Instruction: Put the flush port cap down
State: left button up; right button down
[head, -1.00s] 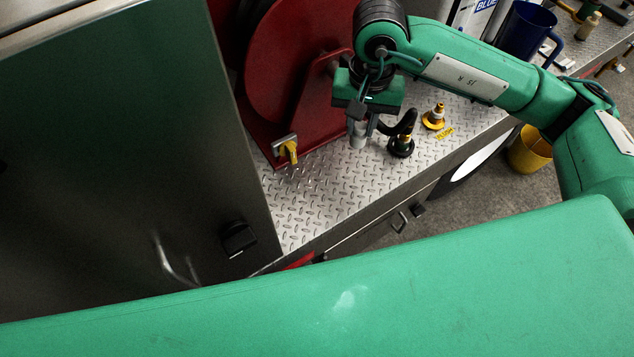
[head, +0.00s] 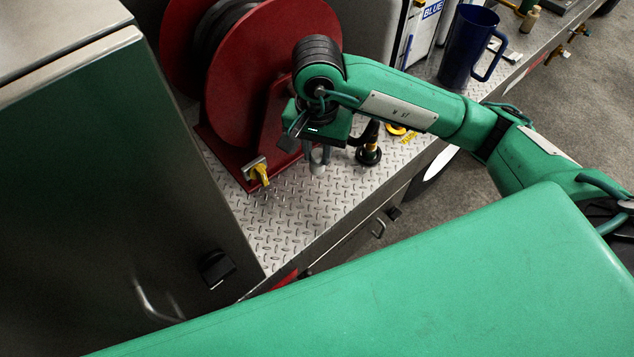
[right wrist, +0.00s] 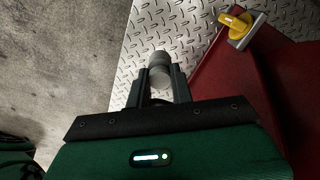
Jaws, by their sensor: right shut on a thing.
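My right gripper (head: 319,160) is over the diamond-plate deck, in front of the red reel. It is shut on a small grey cylindrical piece, the flush port cap (head: 318,169). In the right wrist view the cap (right wrist: 160,64) sits between the two fingers (right wrist: 160,84), its rounded end sticking out past the tips, with the deck behind it. I cannot tell whether the cap touches the deck. My left gripper is not in view.
A black and brass fitting (head: 368,155) stands on the deck (head: 290,215) just right of the gripper. A yellow-handled valve (head: 260,174) is to the left, by the red reel (head: 250,85). A blue jug (head: 467,47) stands further right. The front deck is clear.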

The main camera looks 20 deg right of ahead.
notch_tip(320, 180, down, 12)
jog(key=shift+f+p, duration=0.1)
jog(key=shift+p, duration=1.1)
jog(key=shift+f, duration=0.15)
jog(key=shift+f, duration=0.1)
jog(key=shift+f, duration=0.1)
jog(key=c, duration=1.2)
grip_release()
